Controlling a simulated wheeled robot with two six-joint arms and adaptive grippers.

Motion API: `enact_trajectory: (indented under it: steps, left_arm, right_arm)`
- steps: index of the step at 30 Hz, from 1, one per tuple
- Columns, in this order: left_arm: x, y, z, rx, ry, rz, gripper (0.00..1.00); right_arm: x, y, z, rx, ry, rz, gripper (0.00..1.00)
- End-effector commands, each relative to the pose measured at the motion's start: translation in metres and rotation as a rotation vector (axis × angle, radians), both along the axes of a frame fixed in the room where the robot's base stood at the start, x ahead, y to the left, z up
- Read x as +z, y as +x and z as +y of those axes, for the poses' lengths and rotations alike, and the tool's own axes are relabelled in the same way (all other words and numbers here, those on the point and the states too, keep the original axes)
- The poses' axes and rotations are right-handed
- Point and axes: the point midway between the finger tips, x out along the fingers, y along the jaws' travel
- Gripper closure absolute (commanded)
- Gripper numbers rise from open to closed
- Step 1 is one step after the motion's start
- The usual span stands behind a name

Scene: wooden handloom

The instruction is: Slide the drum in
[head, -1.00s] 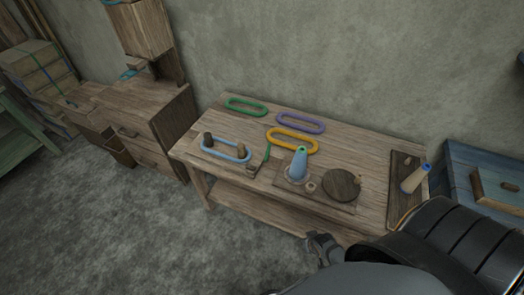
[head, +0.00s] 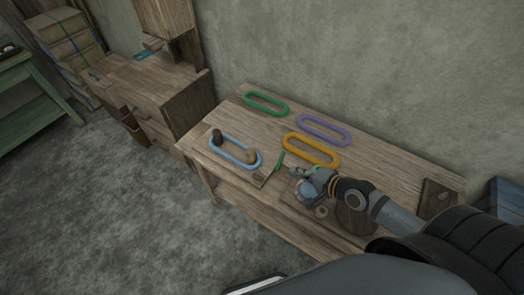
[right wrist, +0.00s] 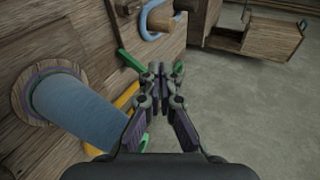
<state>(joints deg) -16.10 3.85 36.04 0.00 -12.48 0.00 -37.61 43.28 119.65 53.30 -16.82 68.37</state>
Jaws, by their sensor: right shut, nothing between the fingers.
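No part in view can be surely told as the drum. My right gripper (head: 293,171) is shut and empty above the middle of the wooden table (head: 225,110), beside a green lever (head: 280,158). In the right wrist view, the shut fingers (right wrist: 165,75) point past the green lever (right wrist: 130,60). A blue cone-shaped spool (right wrist: 85,110) stands left of the fingers, apart from them. A round dark wooden disc (head: 352,222) lies partly hidden under the arm. My left gripper is not in view.
A blue loop (head: 225,160) surrounds or rests against two wooden pegs on a board. Green (head: 265,98), purple (head: 322,121) and yellow (head: 298,138) loops lie behind. A wooden cabinet (head: 160,95) stands left of the table; a blue chest (head: 506,200) stands right.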

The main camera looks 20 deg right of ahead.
Motion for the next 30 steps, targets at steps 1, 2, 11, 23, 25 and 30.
enact_trajectory:
  steps: [1,2,11,23,25,30]
  left_arm:
    - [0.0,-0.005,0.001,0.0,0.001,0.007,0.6]
    - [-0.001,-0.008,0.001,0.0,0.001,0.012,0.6]
    - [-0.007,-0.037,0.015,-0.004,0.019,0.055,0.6]
    - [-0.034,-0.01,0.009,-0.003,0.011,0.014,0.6]
    - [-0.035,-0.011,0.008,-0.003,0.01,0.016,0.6]
    - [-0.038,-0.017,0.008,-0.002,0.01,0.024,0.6]
  right_arm:
    - [0.001,0.0,0.001,-0.001,0.006,0.001,1.0]
    - [0.001,0.0,0.001,-0.001,0.006,0.001,1.0]
    - [-0.005,0.004,0.002,-0.005,0.003,-0.002,1.0]
    - [-0.043,0.065,0.033,-0.007,0.008,-0.002,1.0]
    - [-0.05,0.077,0.039,-0.006,0.006,-0.002,1.0]
    - [-0.068,0.106,0.054,-0.004,0.006,-0.001,1.0]
